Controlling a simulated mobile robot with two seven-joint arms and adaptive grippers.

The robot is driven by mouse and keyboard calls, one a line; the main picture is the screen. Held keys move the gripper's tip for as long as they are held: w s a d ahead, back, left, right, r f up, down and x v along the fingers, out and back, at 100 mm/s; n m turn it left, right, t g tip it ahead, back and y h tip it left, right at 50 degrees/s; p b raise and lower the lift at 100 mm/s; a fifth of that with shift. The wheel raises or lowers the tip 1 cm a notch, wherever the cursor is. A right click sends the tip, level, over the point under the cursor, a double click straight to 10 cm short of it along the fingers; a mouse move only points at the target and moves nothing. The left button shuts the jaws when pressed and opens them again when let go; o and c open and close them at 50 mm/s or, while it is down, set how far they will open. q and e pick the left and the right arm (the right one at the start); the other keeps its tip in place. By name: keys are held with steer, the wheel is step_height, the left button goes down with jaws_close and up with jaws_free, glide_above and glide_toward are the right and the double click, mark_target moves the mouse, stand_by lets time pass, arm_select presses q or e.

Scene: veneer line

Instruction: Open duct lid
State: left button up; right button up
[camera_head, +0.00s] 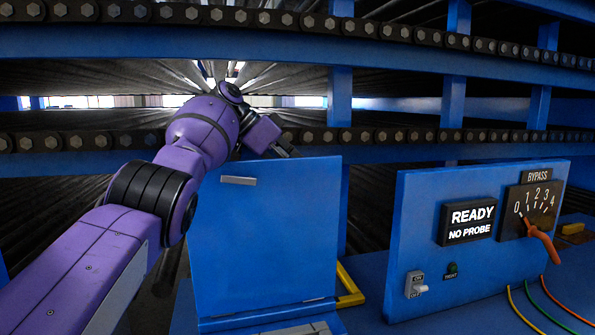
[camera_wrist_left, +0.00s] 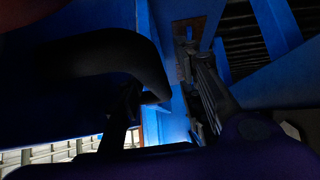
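A blue lid panel (camera_head: 265,235) stands upright in the middle of the head view, with a small grey strip (camera_head: 238,181) near its top left. Its lower edge meets a blue box part (camera_head: 268,320). My left arm reaches in from the left, and my left gripper (camera_head: 285,150) is at the panel's top edge, partly hidden behind it. I cannot tell whether it touches the panel. In the left wrist view dark finger parts (camera_wrist_left: 165,95) show against blue surfaces, too dark to tell whether they are open or hold anything. My right gripper is not in view.
A blue control panel (camera_head: 425,265) stands at the right, with a "READY / NO PROBE" display (camera_head: 468,221), a bypass dial with an orange pointer (camera_head: 540,240) and a switch (camera_head: 416,285). A yellow bar (camera_head: 348,285) is beside the lid. Chain-lined blue rails (camera_head: 400,60) run behind.

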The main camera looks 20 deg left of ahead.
arm_select(q)
steer(key=shift+r, duration=0.1)
steer(key=v, duration=0.7)
steer(key=shift+s+a, duration=0.1)
steer(key=shift+s, duration=0.05)
steer(key=shift+r, duration=0.1)
stand_by(0.4)
